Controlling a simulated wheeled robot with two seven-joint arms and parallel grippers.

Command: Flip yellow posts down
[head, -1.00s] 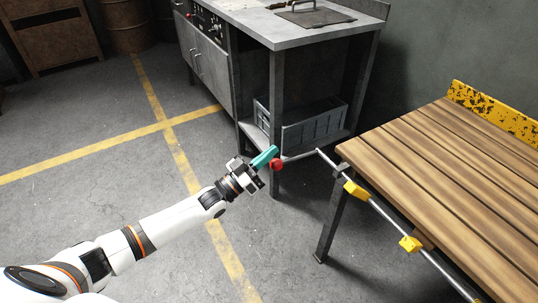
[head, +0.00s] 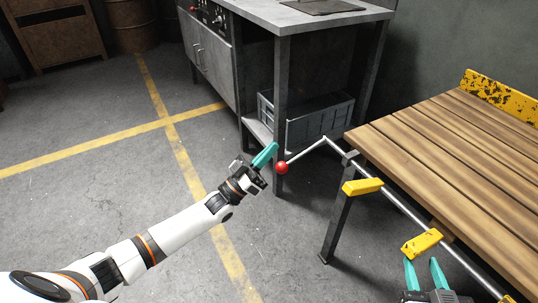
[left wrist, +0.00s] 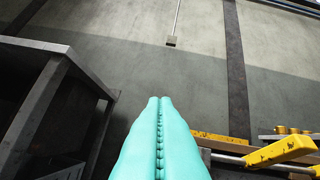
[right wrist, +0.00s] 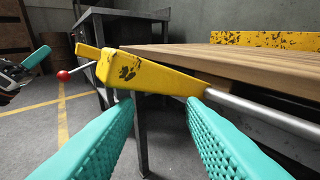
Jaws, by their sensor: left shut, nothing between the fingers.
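In the right wrist view the near post (right wrist: 150,76) slopes upward to the left. The rod's bent end carries a lever with a red ball (head: 281,168). My left gripper (head: 274,147) is shut and empty, just left of the ball. My right gripper (head: 422,262) is open, fingers just below the near post, with nothing between the fingertips.
The slatted wooden table (head: 450,160) fills the right side. A grey metal workbench (head: 300,20) with a grey crate (head: 315,125) on its lower shelf stands behind. The floor with yellow lines is clear at left.

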